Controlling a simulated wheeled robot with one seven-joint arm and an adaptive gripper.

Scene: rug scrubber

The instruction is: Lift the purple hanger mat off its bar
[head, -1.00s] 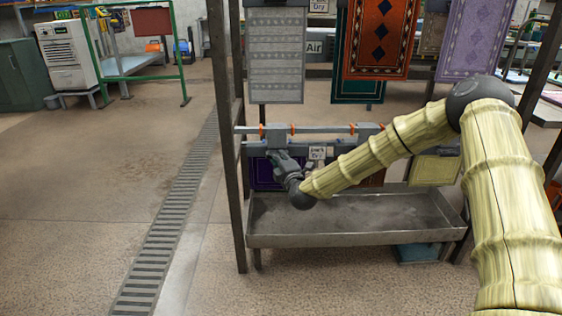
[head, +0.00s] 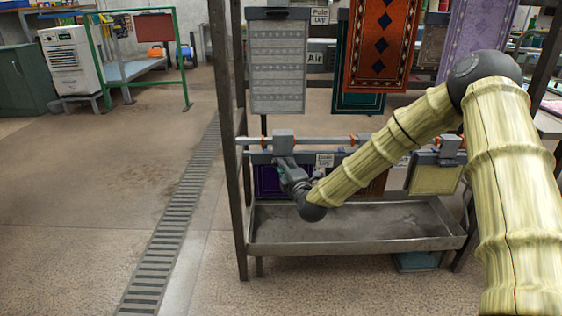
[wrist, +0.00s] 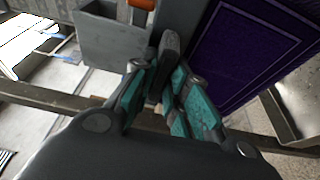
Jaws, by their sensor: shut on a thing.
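The purple hanger mat (head: 268,181) hangs low at the left end of the rack, below the bar (head: 330,140). Its grey hanger block (head: 284,141) is at the bar, and I cannot tell a gap between them. My gripper (head: 284,164) is just below that block, in front of the mat. In the wrist view, the teal-padded fingers of my gripper (wrist: 162,88) are shut on a dark grey upright grip of the hanger (wrist: 170,45). The purple mat (wrist: 245,55) with its pale border lines is right beside it. My forearm covers things to the right.
A shallow grey metal tray (head: 350,245) lies under the bar. A yellow mat (head: 434,180) hangs to the right. Grey (head: 278,65) and orange mats (head: 382,40) hang above. A rack post (head: 229,150) stands close on the left; the floor beyond is open.

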